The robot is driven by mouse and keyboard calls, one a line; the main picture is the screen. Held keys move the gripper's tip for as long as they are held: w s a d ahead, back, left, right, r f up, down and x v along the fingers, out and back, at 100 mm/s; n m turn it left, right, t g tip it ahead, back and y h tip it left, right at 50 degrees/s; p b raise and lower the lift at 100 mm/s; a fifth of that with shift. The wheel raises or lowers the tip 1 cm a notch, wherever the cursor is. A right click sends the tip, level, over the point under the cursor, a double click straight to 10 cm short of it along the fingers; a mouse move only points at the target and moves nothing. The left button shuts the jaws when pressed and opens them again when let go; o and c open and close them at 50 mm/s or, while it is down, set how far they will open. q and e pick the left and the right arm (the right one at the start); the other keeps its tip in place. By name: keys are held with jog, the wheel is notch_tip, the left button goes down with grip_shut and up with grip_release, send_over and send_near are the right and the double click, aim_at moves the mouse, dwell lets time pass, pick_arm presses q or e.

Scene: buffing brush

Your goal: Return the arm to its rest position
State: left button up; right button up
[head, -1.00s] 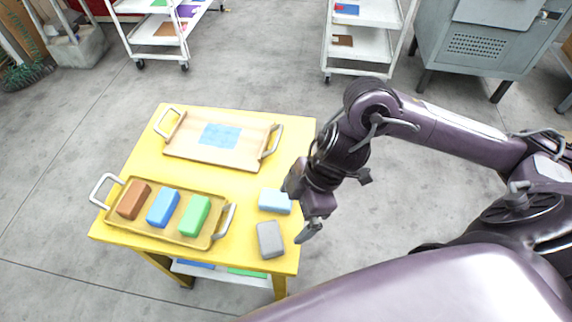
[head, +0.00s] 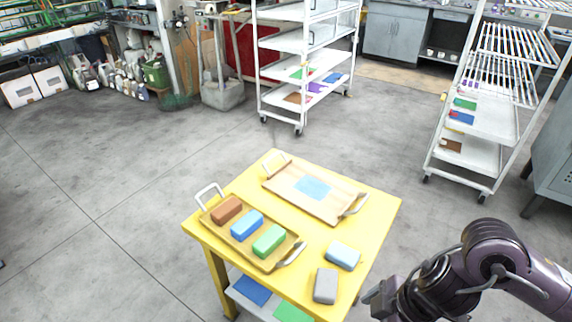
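My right arm comes in from the right edge, and its gripper (head: 376,298) is at the lower right, beside the yellow table (head: 378,215). The gripper is small and partly hidden by the wrist, so I cannot tell whether it is open or shut. My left gripper is not in view.
A tray (head: 212,222) on the table holds brown (head: 227,209), blue (head: 247,223) and green (head: 269,241) blocks. A wooden tray (head: 290,188) with a blue patch lies behind. White shelf carts (head: 282,87) (head: 480,155) stand beyond. Floor to the left is clear.

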jog(key=w+a+r+m+t+y, duration=0.1)
jog(key=w+a+r+m+t, duration=0.15)
jog(key=w+a+t, duration=0.2)
jog(key=w+a+r+m+t+y, duration=0.1)
jog(key=w+a+r+m+t, duration=0.15)
jog(key=a, duration=0.35)
jog(key=s+d+f+m+g+h, duration=0.25)
jog(key=s+d+f+m, duration=0.2)
jog(key=d, duration=0.25)
jog(key=s+d+f+m+g+h, duration=0.2)
jog(key=s+d+f+m+h, duration=0.25)
jog(key=d, duration=0.25)
notch_tip(320, 180, down, 29)
jog(key=s+g, duration=0.1)
jog(key=s, duration=0.1)
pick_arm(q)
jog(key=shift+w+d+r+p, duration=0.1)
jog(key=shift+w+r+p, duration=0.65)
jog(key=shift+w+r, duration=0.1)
pick_arm(e)
jog(key=s+d+f, duration=0.2)
jog(key=s+f, duration=0.6)
jog(key=s, duration=0.2)
jog(key=s+d+f+g, duration=0.1)
jog(key=s+f, duration=0.8)
jog(key=shift+s+d+n+y, duration=0.3)
jog(key=shift+s+d+n, duration=0.05)
jog(key=shift+n, duration=0.05)
